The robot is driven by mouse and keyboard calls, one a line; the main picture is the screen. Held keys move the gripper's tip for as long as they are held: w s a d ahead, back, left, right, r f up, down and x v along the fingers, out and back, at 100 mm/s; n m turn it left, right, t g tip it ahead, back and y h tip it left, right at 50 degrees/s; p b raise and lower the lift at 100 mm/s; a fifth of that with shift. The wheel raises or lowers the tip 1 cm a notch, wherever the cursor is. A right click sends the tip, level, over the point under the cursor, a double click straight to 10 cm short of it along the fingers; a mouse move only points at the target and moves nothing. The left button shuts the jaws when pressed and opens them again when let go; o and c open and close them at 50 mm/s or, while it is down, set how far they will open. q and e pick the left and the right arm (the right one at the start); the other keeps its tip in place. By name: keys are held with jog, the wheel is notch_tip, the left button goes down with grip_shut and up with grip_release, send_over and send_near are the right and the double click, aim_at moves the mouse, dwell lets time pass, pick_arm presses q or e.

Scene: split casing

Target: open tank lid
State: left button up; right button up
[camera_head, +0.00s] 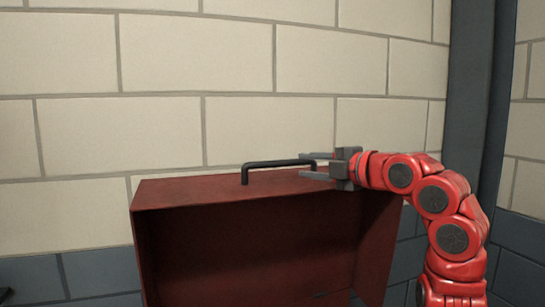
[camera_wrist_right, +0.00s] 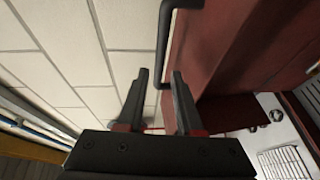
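The red tank lid (camera_head: 190,190) shows in the head view as a box shape, with its hollow dark red inside facing me. A black bar handle (camera_head: 265,164) stands on its upper face and also shows in the right wrist view (camera_wrist_right: 164,40). My right gripper (camera_head: 302,165) comes in from the right at the handle's right end. In the right wrist view its fingers (camera_wrist_right: 160,73) are apart, with the handle's end between or just beyond the tips. A gap shows beside the bar, and I cannot tell whether either finger touches it. My left gripper is not in view.
A pale block wall (camera_head: 160,60) stands close behind the lid, with a grey-blue lower band (camera_head: 90,270). A dark grey post (camera_head: 480,90) rises at the right, behind my right arm. In the right wrist view, pale equipment (camera_wrist_right: 285,150) lies at the lower right.

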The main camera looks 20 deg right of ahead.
aim_at(272, 178)
jog(key=p+x, duration=0.4)
jog(key=x, duration=0.8)
jog(key=shift+p, duration=0.3)
jog(key=shift+w+a+f, duration=0.1)
jog(key=shift+w+a, duration=0.1)
jog(key=shift+w, duration=0.2)
jog(key=shift+s, duration=0.1)
jog(key=shift+d, duration=0.1)
grip_shut()
